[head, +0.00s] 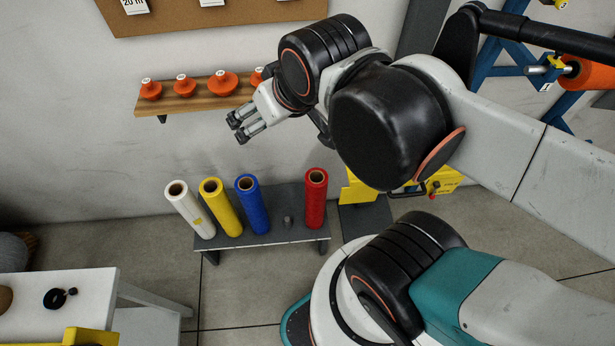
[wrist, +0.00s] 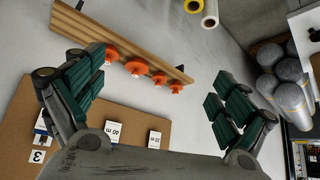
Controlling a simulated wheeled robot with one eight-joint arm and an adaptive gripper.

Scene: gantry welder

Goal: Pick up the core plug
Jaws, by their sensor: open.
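Several orange plugs with white tops stand in a row on a wooden wall shelf (head: 195,97). In the head view I see a left plug (head: 151,91), a second plug (head: 185,86) and a wider third plug (head: 222,83); another is partly hidden behind my gripper. I cannot tell which one is the task's core plug. My gripper (head: 238,126) is open and empty, in front of the shelf's right part in the head view. In the wrist view the plugs (wrist: 137,68) and shelf (wrist: 120,42) lie beyond my spread fingers (wrist: 155,80), apart from them.
Below, a dark bench (head: 270,235) carries white, yellow, blue and red rolls (head: 315,200) and a small grey peg (head: 288,221). A brown board (head: 215,15) hangs above the shelf. A blue frame with an orange roll (head: 585,73) stands right. A white table (head: 90,290) is lower left.

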